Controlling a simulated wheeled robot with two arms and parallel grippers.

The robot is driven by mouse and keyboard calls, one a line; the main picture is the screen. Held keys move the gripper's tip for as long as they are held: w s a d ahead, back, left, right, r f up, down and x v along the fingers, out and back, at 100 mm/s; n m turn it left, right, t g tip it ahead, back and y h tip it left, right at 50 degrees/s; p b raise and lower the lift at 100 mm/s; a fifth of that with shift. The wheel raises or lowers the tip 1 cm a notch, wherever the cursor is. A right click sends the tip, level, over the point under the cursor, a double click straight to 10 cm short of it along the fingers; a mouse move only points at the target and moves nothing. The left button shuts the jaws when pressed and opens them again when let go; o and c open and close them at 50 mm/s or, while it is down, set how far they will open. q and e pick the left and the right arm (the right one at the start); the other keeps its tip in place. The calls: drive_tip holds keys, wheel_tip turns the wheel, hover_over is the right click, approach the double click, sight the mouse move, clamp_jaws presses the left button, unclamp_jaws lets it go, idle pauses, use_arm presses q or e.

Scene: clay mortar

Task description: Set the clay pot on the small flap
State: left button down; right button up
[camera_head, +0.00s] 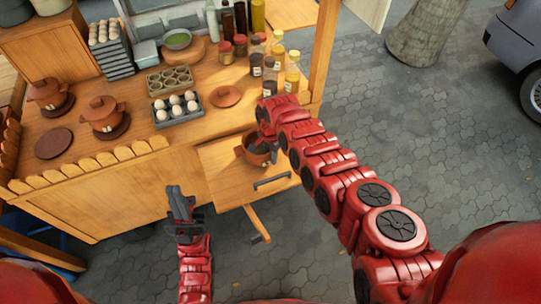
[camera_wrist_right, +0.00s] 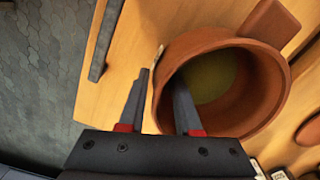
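The brown clay pot (camera_head: 257,152) stands over the small wooden flap (camera_head: 222,180) at the front of the stall and looks upright. In the right wrist view the pot (camera_wrist_right: 262,108) has its mouth toward the camera, with something greenish inside. My right gripper (camera_wrist_right: 162,78) straddles its wall, one finger inside and one outside. A narrow gap seems to show beside the outer finger; contact is hard to judge. My left gripper (camera_head: 180,190) is empty, in front of the counter and left of the flap; its finger gap is unclear.
The counter holds two lidded pots (camera_head: 104,116) (camera_head: 48,95), an egg tray (camera_head: 176,108), a loose lid (camera_head: 227,96) and several bottles (camera_head: 292,77). A dark handle (camera_head: 272,183) is on the flap's front edge, with a wooden brace (camera_head: 256,224) below. Paved floor lies right.

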drive_tip(key=shift+r, duration=0.15)
wheel_tip(320, 180, up, 2)
drive_tip(key=shift+r+p, duration=0.1)
drive_tip(key=shift+p, duration=0.45)
wheel_tip(320, 180, up, 9)
drive_tip(key=b, duration=0.3)
drive_tip(key=shift+f, duration=0.2)
drive_tip(key=shift+r+b, duration=0.3)
drive_tip(key=shift+r, duration=0.3)
